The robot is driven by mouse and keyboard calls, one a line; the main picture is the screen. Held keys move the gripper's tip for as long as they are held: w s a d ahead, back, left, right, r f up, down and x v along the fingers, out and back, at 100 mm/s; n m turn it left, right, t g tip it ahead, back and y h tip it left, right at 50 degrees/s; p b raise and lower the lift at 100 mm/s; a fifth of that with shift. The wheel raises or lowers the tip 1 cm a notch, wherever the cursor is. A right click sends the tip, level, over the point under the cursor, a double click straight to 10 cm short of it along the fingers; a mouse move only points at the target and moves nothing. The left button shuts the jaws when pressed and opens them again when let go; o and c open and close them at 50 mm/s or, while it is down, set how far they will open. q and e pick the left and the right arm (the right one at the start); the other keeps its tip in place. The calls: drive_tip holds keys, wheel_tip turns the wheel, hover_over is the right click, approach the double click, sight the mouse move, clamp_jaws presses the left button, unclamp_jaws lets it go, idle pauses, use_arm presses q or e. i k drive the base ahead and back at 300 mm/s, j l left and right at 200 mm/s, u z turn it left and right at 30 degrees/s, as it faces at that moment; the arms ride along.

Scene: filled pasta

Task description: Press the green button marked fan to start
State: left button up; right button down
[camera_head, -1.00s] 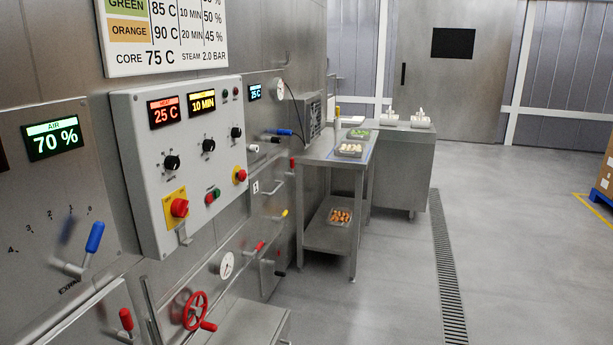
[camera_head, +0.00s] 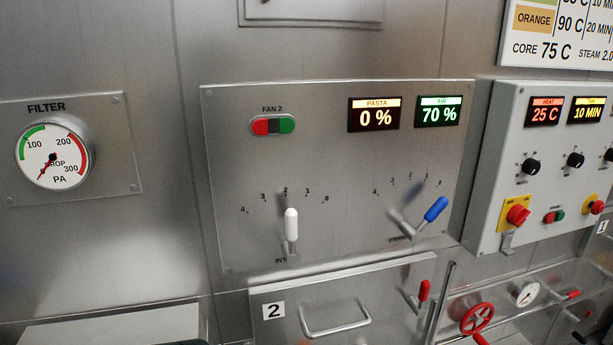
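The FAN 2 switch (camera_head: 273,125) is on the grey panel (camera_head: 230,180), with a red half on the left and a green button (camera_head: 287,124) on the right. On the white control box to the right is another small red and green button pair (camera_head: 554,217); its label is too small to read. Neither of my grippers is in view, and nothing touches the buttons.
Below the FAN 2 switch are a white-handled lever (camera_head: 291,224) and a blue-handled lever (camera_head: 435,209). Displays read PASTA 0 % (camera_head: 374,115) and AIR 70 % (camera_head: 438,112). A red stop knob (camera_head: 518,214), red wheel (camera_head: 476,318), door handle (camera_head: 335,320) and filter gauge (camera_head: 53,155) stick out nearby.

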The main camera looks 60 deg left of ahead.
sight(286, 125)
drive_tip(key=u, duration=1.5)
